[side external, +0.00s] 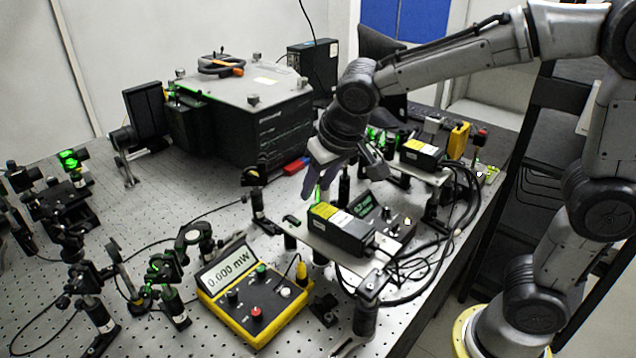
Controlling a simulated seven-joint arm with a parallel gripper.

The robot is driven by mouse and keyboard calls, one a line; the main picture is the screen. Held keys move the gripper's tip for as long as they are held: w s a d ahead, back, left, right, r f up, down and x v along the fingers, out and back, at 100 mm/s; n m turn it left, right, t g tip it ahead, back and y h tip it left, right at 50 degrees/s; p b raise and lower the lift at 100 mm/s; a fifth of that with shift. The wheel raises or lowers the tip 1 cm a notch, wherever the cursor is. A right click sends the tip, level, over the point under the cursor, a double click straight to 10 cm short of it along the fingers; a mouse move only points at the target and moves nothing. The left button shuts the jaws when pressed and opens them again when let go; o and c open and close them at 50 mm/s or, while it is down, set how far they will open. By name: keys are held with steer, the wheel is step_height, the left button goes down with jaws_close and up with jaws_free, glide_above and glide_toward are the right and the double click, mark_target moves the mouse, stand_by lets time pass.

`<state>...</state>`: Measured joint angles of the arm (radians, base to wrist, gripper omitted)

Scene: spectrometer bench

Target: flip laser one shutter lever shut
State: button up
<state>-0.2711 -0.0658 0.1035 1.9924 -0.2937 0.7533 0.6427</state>
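Two black laser boxes with yellow labels show: a nearer one (341,230) on a raised metal plate (297,234), and a farther one (421,153) on another plate. I cannot tell which is laser one. A small dark part (291,220) sits on the nearer plate, off the laser's left end; I cannot tell whether it is the shutter lever. My gripper (318,190) points down just behind the nearer laser's left end, with green light beside its fingers. The finger gap and any contact are too small to make out.
A yellow power meter (254,296) reading 0.000 mW stands in front. Mirror mounts (163,272) crowd the left. A large black spectrometer box (265,135) stands behind. Cables (447,240) loop to the right of the lasers. The perforated bench (130,215) is barer at centre left.

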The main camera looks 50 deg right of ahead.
steer(key=v, duration=1.3)
steer(key=shift+s+r, duration=0.25)
steer(key=shift+r, duration=0.1)
steer(key=s+d+m, duration=0.2)
steer(key=s+d, duration=0.5)
steer(key=s+f+n+t+y, duration=0.1)
steer(key=s+f+n, duration=0.3)
steer(key=s+f, duration=0.4)
step_height(320, 180, down, 4)
steer(key=shift+s+r, duration=0.1)
steer(key=shift+s, duration=0.15)
